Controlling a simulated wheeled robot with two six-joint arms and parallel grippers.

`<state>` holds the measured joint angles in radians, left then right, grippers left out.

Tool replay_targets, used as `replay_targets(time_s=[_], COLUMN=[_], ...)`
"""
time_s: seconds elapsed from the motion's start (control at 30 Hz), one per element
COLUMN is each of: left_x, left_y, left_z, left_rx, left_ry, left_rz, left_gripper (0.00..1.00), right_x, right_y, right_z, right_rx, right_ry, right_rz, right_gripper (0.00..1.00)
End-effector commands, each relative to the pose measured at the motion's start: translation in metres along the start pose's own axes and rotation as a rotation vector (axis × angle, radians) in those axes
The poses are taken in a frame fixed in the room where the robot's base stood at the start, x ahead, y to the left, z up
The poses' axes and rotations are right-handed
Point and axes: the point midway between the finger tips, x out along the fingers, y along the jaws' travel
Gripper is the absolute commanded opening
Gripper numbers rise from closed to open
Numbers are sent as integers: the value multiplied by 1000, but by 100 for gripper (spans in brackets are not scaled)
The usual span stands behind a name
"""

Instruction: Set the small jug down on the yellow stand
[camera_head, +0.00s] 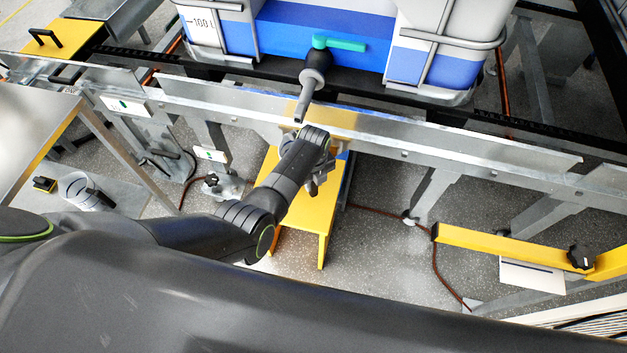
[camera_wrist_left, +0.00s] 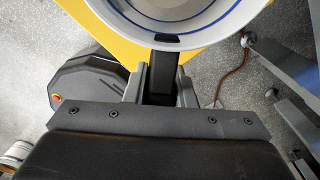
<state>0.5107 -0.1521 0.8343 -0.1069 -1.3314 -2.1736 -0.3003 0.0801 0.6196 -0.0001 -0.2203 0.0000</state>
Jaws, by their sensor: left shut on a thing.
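The small jug (camera_wrist_left: 172,27) shows at the top of the left wrist view as a round pale vessel with a blue line inside its rim. My left gripper (camera_wrist_left: 163,72) is shut on the jug at its near side, where a dark handle part meets the rim. The yellow stand (camera_head: 312,218) is under the blue-and-white tank's tap; its yellow top (camera_wrist_left: 116,38) shows below the jug in the wrist view. In the head view my left gripper (camera_head: 318,178) is over the stand, and my arm hides most of the jug. I cannot tell whether jug and stand touch. My right gripper is out of view.
A tank (camera_head: 290,28) stands behind a metal rail (camera_head: 440,150); its grey tap spout (camera_head: 305,98) hangs close above my left wrist. A steel table (camera_head: 35,130) is at left, a yellow bar (camera_head: 500,246) at right. A hose (camera_head: 433,262) runs across the floor.

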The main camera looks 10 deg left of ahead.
Motion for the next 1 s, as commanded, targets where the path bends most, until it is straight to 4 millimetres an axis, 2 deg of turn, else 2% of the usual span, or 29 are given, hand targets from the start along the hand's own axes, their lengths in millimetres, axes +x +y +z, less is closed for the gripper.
replay_targets(time_s=[1.0], left_x=[12], left_y=[0], left_z=[0], left_rx=[0], left_ry=[-1], left_rz=[0], left_gripper=[0], right_x=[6], right_y=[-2], right_z=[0], right_rx=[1], right_ry=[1], right_rz=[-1], right_gripper=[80])
